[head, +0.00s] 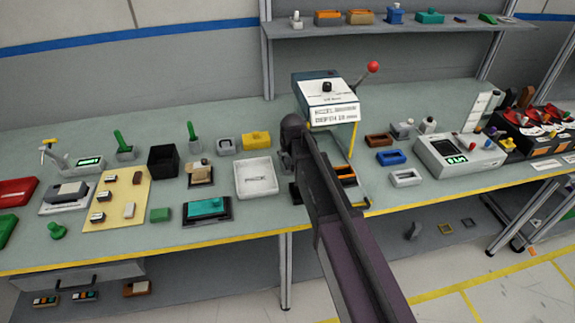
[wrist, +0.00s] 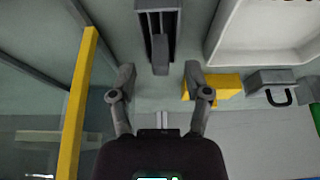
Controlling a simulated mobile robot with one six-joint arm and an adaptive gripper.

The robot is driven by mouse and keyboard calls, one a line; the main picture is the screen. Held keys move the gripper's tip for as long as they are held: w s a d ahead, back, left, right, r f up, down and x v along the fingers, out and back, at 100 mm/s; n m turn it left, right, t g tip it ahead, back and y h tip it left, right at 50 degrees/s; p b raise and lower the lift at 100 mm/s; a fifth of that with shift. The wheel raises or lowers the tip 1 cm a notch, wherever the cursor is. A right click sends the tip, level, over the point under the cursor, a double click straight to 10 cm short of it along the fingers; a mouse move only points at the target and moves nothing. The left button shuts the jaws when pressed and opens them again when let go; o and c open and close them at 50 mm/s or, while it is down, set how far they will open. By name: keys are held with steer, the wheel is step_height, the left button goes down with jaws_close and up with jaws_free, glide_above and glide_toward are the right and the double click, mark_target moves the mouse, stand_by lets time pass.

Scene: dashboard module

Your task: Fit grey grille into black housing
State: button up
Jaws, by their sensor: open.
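My gripper (wrist: 160,72) is open, with its two fingers spread in the wrist view and nothing between the tips. A dark slotted part (wrist: 147,22) with grey edges lies just beyond the tips at the top centre. A narrow grey block (wrist: 160,55) shows at its lower end, in line with the gap between my fingers. I cannot tell whether these are the grille and the housing, or whether they touch. In the head view my gripper (head: 290,150) is over the middle of the bench, and my arm hides part of the bench below it. A black open box (head: 163,162) stands left of centre.
A white tray (head: 256,177) lies left of my gripper, with a yellow block (head: 257,140) behind it. A press with a red-knobbed lever (head: 373,67) and a yellow post (wrist: 77,100) stands close by. Small parts crowd the bench on both sides.

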mark_target(288, 157)
jaws_close()
steer(key=shift+r, duration=0.1)
stand_by(0.3)
step_height(288, 157, up, 10)
steer(key=p, duration=1)
stand_by(0.7)
